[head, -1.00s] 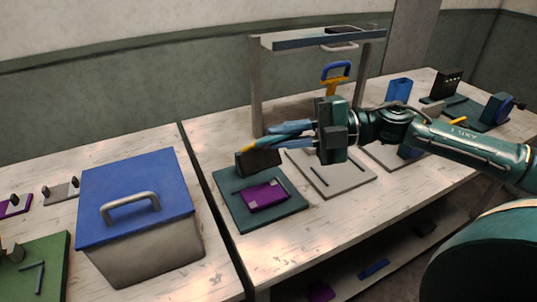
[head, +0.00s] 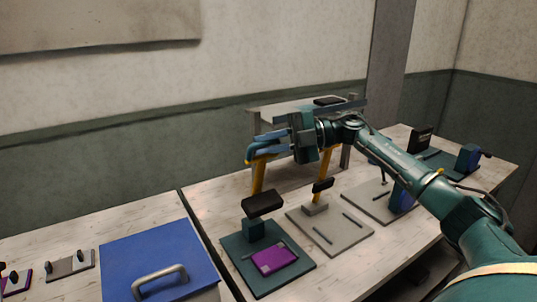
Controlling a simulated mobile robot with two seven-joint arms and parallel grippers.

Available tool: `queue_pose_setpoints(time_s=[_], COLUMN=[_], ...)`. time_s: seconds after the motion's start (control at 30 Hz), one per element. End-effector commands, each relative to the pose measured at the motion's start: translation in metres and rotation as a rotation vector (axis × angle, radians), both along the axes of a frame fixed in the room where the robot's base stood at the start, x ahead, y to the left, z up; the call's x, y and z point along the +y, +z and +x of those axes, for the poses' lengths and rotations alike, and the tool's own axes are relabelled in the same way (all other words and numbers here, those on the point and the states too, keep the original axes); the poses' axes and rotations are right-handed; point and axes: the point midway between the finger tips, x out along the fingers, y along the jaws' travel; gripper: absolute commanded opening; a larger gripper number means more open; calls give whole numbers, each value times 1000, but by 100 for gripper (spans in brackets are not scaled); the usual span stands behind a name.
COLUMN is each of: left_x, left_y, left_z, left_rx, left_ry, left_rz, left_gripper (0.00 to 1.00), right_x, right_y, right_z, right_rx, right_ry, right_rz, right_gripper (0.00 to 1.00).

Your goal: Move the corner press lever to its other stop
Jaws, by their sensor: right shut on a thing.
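The press lever (head: 258,178) is a yellow arm with a blue handle at its top. It stands raised and nearly upright. Its black press head (head: 263,203) is tilted up above a teal base plate (head: 295,277). A purple foil piece (head: 275,260) lies on that plate under a small frame. My right gripper (head: 263,152) is shut on the lever's handle, which the fingers partly hide. My left gripper is not in view.
A similar press with a yellow lever (head: 326,163) stands on a grey plate (head: 345,245) just to the right, close behind my gripper. A shelf frame (head: 345,158) rises behind. A blue-lidded box (head: 145,250) stands at front left.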

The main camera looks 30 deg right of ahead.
Motion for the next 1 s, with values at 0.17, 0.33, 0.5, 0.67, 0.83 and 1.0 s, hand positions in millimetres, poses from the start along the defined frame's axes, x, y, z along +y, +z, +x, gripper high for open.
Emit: queue_pose_setpoints(time_s=[0.17, 0.33, 0.5, 0.67, 0.83, 1.0], left_x=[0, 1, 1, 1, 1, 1], left_y=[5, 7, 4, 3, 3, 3], left_z=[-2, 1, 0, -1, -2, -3], left_rx=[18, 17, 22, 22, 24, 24], left_ry=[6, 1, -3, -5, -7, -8], left_rz=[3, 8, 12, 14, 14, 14], left_gripper=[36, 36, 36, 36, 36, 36], right_x=[-2, -3, -4, -4, -5, -5], right_y=[8, 8, 7, 7, 7, 7], right_z=[13, 20, 22, 23, 24, 24], right_rx=[66, 110, 125, 124, 121, 123], right_ry=[7, 7, 6, 2, -1, -2], right_rz=[0, -1, -1, -1, -1, 0], right_gripper=[0, 0, 0, 0, 0, 28])
